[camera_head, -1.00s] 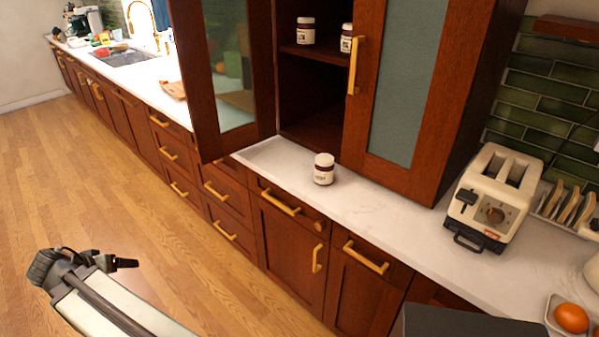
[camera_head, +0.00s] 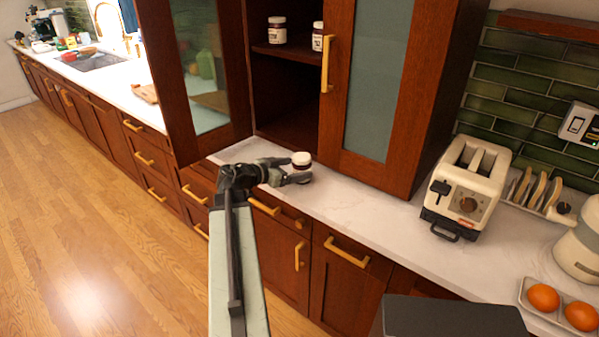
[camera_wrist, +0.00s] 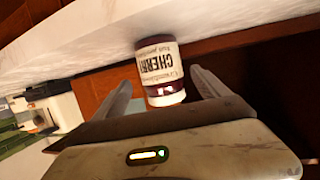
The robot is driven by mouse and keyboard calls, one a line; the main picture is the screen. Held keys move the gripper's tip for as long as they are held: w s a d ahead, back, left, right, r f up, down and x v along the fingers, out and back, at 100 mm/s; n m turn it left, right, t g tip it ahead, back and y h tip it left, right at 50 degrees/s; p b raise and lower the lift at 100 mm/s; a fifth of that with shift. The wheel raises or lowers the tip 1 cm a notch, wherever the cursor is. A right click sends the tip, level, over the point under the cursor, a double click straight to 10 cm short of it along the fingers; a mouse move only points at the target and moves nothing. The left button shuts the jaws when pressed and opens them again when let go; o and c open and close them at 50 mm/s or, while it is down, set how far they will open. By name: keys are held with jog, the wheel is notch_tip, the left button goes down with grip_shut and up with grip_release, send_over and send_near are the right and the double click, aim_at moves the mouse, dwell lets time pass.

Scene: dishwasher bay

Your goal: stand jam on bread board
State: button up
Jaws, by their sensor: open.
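A jam jar (camera_head: 301,159) with a white lid and a dark purple band stands on the white counter in front of the open cabinet. In the wrist view its label on the jar (camera_wrist: 159,69) reads "CHERRY", upside down. My gripper (camera_head: 299,172) is open at the jar, with one finger on either side of it in the wrist view (camera_wrist: 162,84). I cannot tell whether the fingers touch it. A flat brown thing (camera_head: 145,93), perhaps the bread board, lies on the counter farther left.
Two similar jars, one at left (camera_head: 277,30) and one at right (camera_head: 317,36), stand on the cabinet shelf. The open cabinet door (camera_head: 210,70) juts out left of the jar. A toaster (camera_head: 466,188), a toast rack (camera_head: 535,190) and eggs (camera_head: 543,297) stand to the right.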

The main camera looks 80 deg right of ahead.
jog(key=b+x, duration=0.1)
jog(key=x, duration=0.5)
jog(key=shift+d+f, duration=0.1)
jog(key=shift+d, duration=0.3)
grip_shut()
